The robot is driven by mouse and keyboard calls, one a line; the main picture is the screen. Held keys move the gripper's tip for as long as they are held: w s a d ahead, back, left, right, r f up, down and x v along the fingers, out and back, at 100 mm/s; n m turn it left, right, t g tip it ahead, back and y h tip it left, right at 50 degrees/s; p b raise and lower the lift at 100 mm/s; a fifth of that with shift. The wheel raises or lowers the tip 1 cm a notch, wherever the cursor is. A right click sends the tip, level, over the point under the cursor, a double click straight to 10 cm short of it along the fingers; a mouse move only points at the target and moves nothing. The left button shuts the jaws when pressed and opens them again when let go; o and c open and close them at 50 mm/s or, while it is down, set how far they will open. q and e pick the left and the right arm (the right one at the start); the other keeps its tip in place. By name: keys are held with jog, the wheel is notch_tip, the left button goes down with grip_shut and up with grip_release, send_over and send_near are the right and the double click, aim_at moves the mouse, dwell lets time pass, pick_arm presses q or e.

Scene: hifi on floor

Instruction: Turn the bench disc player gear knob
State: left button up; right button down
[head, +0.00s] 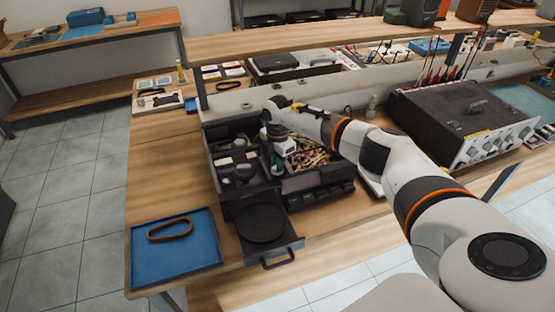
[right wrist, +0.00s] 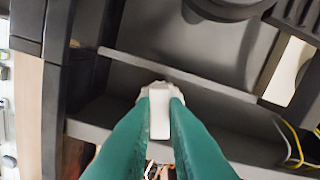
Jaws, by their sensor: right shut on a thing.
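The disc player (head: 340,190) is a black open-topped case on the wooden bench, with its inner parts showing. Its disc tray (head: 284,241) is out at the front and bears a round black platter (head: 262,222). My right gripper (head: 277,166) reaches down into the open case. In the right wrist view its green fingers (right wrist: 159,118) are shut on a small white gear knob (right wrist: 159,94), with dark case walls around it. In the head view the knob is hidden by the gripper. My left gripper is in neither view.
A blue mat (head: 147,264) with a brown belt ring (head: 170,229) lies left of the player. A large black instrument (head: 455,115) with a knobbed front stands at the right. A shelf (head: 300,39) runs above the back of the bench. Bare wood shows left of the player.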

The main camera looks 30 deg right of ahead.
jog(key=shift+r+m, duration=0.1)
jog(key=shift+m, duration=0.4)
jog(key=c, duration=1.4)
grip_release()
jog(key=shift+c, duration=0.2)
notch_tip(320, 180, up, 12)
jog(key=b, duration=0.2)
jog(key=shift+b, duration=0.3)
